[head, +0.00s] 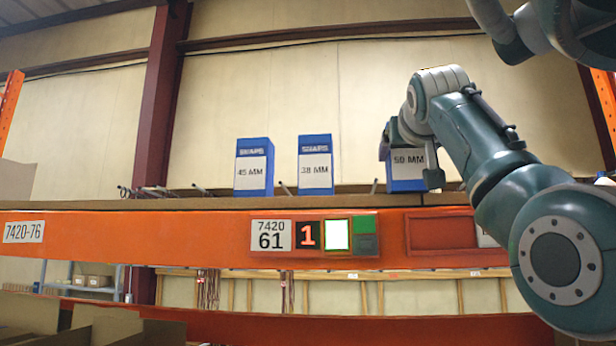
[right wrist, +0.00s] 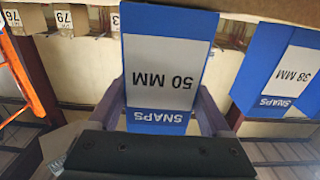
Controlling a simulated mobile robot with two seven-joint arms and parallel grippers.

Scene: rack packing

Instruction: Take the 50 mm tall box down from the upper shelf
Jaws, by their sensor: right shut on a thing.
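The 50 mm box (head: 407,177) is blue with a white label reading "50 MM". In the head view it is on the upper shelf (head: 100,204) at the right of the row, partly hidden behind my right gripper (head: 408,158). In the right wrist view the 50 mm box (right wrist: 165,70) shows upside down between the two fingers of my right gripper (right wrist: 165,115). The right gripper is shut on its sides. I cannot tell whether the box's base touches the shelf. My left gripper is not in view.
A 38 mm box (head: 315,165) and a 45 mm box (head: 254,167) stand left of the 50 mm box, with gaps between them. An orange beam (head: 180,238) with labels and a lit panel runs below the shelf edge. Open cartons (head: 125,328) sit at the lower left.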

